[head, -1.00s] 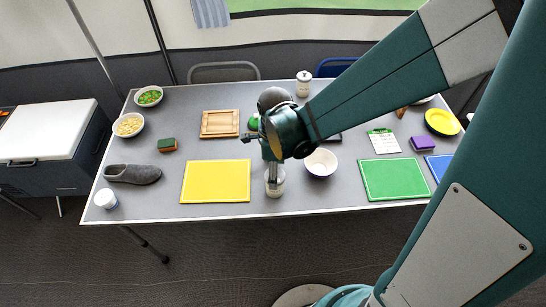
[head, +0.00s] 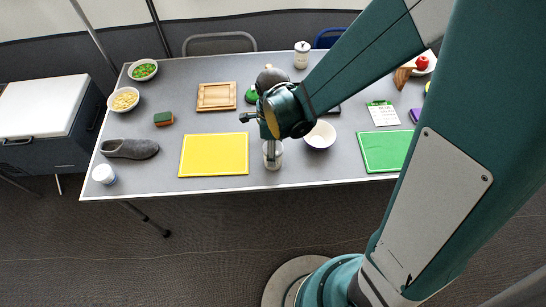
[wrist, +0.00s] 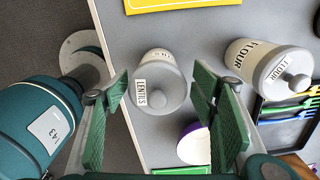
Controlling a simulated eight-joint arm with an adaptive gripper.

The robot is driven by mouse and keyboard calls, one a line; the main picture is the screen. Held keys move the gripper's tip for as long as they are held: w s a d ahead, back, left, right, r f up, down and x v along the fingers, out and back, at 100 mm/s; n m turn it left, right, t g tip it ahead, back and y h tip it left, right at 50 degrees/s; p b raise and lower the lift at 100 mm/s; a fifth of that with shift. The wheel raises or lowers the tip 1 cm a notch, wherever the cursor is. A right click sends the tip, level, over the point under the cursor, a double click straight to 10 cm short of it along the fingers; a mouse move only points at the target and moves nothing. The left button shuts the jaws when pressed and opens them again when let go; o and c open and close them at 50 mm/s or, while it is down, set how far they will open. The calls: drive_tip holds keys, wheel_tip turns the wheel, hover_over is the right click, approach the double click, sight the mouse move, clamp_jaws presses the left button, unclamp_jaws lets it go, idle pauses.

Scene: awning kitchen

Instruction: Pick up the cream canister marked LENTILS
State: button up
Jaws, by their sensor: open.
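In the wrist view my gripper (wrist: 162,85) is open, with one green-padded finger on each side of the canister and gaps visible on both sides. It holds nothing. A similar cream canister marked FLOUR (wrist: 252,58) stands to the right in the wrist view.
A white bowl (head: 319,136) with a purple outside stands close to the LENTILS canister. A yellow board (head: 213,155) lies to the left and a green board (head: 384,152) to the right. A dark tray of coloured utensils (wrist: 277,115) lies beside the FLOUR canister.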

drive_tip(key=shift+f, duration=0.15)
drive_tip(key=shift+s+f+b, duration=0.15)
drive_tip(key=shift+f+b, duration=0.8)
drive_tip(key=shift+f, duration=1.65)
drive_tip(key=c, duration=1.1)
drive_tip(key=shift+r, duration=0.2)
drive_tip(key=shift+r+p, duration=1.5)
drive_tip(key=shift+r, duration=3.35)
